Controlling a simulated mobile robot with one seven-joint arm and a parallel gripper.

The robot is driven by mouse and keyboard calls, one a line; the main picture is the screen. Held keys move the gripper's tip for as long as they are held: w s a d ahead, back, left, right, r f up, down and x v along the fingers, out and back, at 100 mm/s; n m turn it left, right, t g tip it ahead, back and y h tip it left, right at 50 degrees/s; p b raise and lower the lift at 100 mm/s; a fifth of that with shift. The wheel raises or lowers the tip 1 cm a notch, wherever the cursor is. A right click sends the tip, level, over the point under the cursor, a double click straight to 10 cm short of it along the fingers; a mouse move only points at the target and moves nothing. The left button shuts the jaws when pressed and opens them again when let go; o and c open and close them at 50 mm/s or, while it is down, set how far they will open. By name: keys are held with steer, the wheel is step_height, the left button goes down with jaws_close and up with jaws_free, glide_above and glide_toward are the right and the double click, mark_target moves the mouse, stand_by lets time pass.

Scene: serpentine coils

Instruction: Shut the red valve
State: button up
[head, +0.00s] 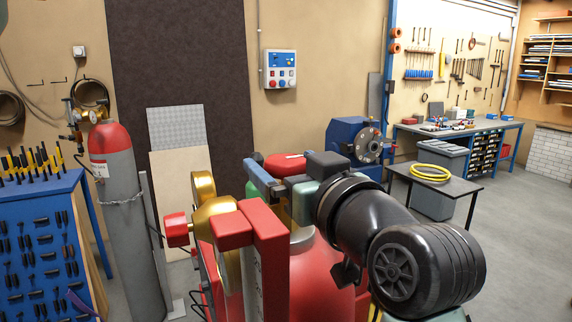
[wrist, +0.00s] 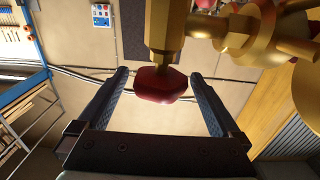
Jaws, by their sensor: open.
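The red valve (wrist: 160,86) is a rounded red knob on the end of a brass stem (wrist: 165,30). In the wrist view it sits between the two dark blue fingers of my gripper (wrist: 160,75). A gap shows on each side, so the gripper is open around the knob and not clamped on it. In the head view my gripper (head: 265,180) is near the middle, above a red tank (head: 318,275), and one blue finger shows. I cannot make out the knob between the fingers there; my gripper and arm may hide it.
Brass fittings with a red knob (head: 176,228) and a red frame (head: 268,260) stand close left of my arm. A grey cylinder with a red top (head: 118,215) stands farther left, beside a blue tool rack (head: 40,240).

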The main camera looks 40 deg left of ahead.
steer(key=b+v, duration=0.5)
steer(key=v, duration=0.7)
steer(key=shift+s+d, duration=0.15)
steer(key=shift+d, duration=0.15)
